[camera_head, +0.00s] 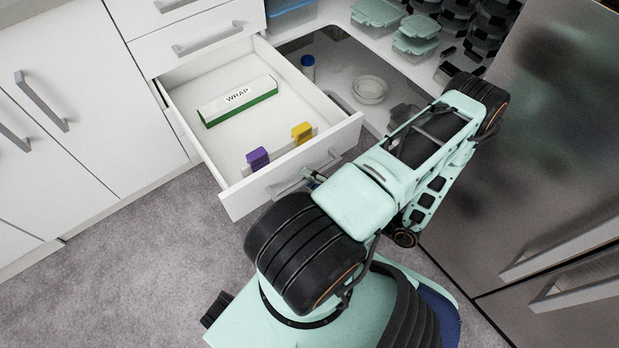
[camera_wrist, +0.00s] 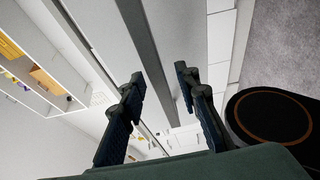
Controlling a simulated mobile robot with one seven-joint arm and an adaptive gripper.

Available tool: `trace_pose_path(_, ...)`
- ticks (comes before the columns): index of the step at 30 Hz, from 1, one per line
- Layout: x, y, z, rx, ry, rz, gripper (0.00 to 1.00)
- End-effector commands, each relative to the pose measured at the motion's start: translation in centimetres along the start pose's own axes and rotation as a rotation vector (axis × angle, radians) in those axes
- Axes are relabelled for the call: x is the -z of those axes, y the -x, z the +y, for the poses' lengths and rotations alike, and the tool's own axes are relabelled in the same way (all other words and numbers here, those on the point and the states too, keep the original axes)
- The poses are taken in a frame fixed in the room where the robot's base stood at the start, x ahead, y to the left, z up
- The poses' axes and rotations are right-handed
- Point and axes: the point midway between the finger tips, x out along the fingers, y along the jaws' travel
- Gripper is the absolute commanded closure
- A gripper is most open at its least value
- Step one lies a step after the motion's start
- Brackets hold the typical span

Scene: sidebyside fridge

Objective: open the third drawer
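The third drawer (camera_head: 213,160), counted from the top of those in view, is pulled out, its white front facing the lower right. Its grey bar handle (camera_head: 286,187) is partly hidden by my arm. My gripper (camera_wrist: 158,77) is at this drawer front, by the handle. In the wrist view its two dark fingers are apart, with a grey bar (camera_wrist: 140,42) running between and beyond them. I cannot tell whether either finger touches the bar. In the head view the fingers are mostly hidden behind my wrist.
The drawer holds a WRAP box (camera_head: 238,100), a purple item (camera_head: 257,158) and a yellow item (camera_head: 301,132). Closed drawers (camera_head: 208,38) sit above. A steel fridge (camera_head: 545,150) stands right of my arm. Carpet (camera_head: 120,260) at lower left is clear.

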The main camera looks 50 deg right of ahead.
Motion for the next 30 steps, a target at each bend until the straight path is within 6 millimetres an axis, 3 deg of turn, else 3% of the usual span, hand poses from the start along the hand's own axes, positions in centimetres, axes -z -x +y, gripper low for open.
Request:
trace_pose_path(15,0.0,9.7,-0.1,0.001,0.000,-0.001,0.70)
trace_pose_path(21,0.0,11.3,0.0,0.000,-0.001,0.000,0.70)
trace_pose_path(30,0.1,11.5,0.0,0.000,-0.001,0.001,0.70)
